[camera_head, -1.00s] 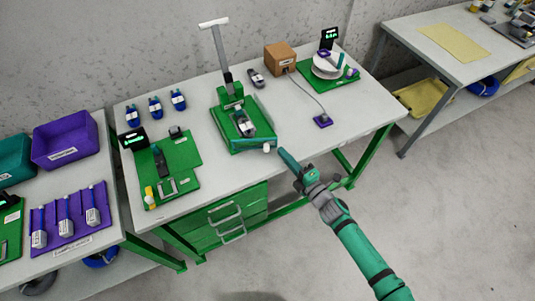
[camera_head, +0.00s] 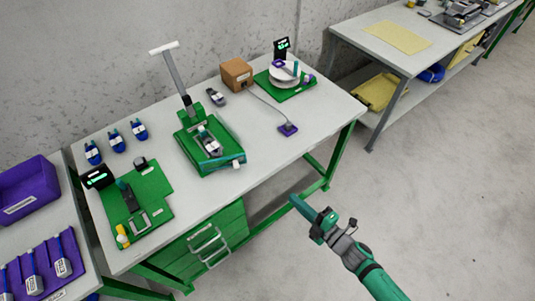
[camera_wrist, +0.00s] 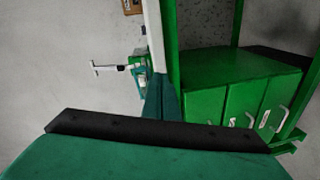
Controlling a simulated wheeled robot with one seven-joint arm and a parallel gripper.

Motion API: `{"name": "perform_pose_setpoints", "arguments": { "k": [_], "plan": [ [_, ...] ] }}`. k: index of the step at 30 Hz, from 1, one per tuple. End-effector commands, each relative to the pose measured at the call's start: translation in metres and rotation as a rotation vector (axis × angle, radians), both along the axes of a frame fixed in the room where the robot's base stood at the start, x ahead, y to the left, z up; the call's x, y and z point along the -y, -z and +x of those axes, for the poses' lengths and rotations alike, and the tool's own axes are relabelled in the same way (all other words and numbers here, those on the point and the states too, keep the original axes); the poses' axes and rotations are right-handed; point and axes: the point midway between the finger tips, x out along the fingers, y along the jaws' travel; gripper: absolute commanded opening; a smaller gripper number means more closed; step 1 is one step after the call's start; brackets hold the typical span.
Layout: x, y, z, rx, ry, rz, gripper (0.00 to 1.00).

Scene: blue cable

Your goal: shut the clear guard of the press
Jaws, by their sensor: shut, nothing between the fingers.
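The green press (camera_head: 188,143) stands on the middle of the workbench, with its long grey lever and white crossbar raised. A dark grey part with a white label (camera_head: 210,146) sits on its base. A greenish see-through piece, perhaps the clear guard (camera_head: 222,163), lies low along the press's front, with a white knob (camera_head: 236,166) at its right. Its exact position is hard to tell. My gripper (camera_head: 293,199) is shut and empty, in front of the bench edge, right of and apart from the press. The wrist view shows the closed fingers (camera_wrist: 162,100), with the press small beyond.
The green drawer unit (camera_head: 205,245) with a protruding handle is under the bench. A cable runs from the brown box (camera_head: 236,73) to a purple block (camera_head: 288,129) right of the press. A green fixture board (camera_head: 140,203) lies left. The floor at right is clear.

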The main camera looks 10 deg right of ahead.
Motion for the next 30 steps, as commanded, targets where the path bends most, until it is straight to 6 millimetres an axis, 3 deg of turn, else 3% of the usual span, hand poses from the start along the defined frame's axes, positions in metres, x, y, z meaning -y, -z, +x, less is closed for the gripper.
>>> {"name": "perform_pose_setpoints", "arguments": {
  "k": [1, 5, 9, 15, 22, 30],
  "plan": [
    [0.003, 0.004, -0.026, -0.040, 0.032, 0.035, 0.00],
    [-0.004, 0.014, -0.083, -0.137, 0.102, 0.142, 0.00],
    [-0.023, 0.018, -0.139, -0.232, 0.183, 0.277, 0.00],
    [-0.063, 0.011, -0.206, -0.343, 0.315, 0.503, 0.00],
    [-0.118, -0.020, -0.253, -0.418, 0.477, 0.810, 0.00],
    [-0.164, -0.068, -0.265, -0.427, 0.624, 1.133, 0.00]
  ]
}}
